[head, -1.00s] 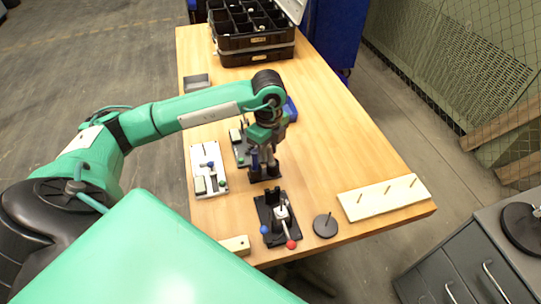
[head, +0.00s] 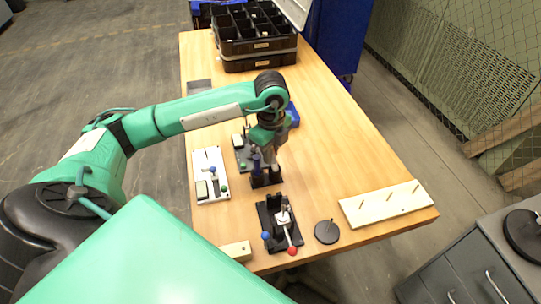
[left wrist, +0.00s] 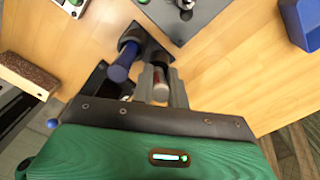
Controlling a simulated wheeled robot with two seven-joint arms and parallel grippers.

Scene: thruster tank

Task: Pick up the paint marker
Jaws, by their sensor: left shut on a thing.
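My left gripper (head: 271,155) points down at a black two-socket holder (head: 266,181) on the wooden bench. In the left wrist view its grey fingers (left wrist: 160,88) are shut on a slim marker with a pale body and a dark red band, which I take for the paint marker (left wrist: 160,78). Its far end is at or close to the holder's socket; I cannot tell whether it is clear of it. A blue-handled tool (left wrist: 121,70) stands in the other socket, just left of the fingers. My right gripper is not in view.
A black toggle fixture (head: 279,223) with a red-knobbed lever, a dark disc (head: 327,232) and a pegged wooden board (head: 385,204) lie nearby. A white panel (head: 210,176) lies left. Black cases (head: 258,64) stand at the back. The bench's right middle is clear.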

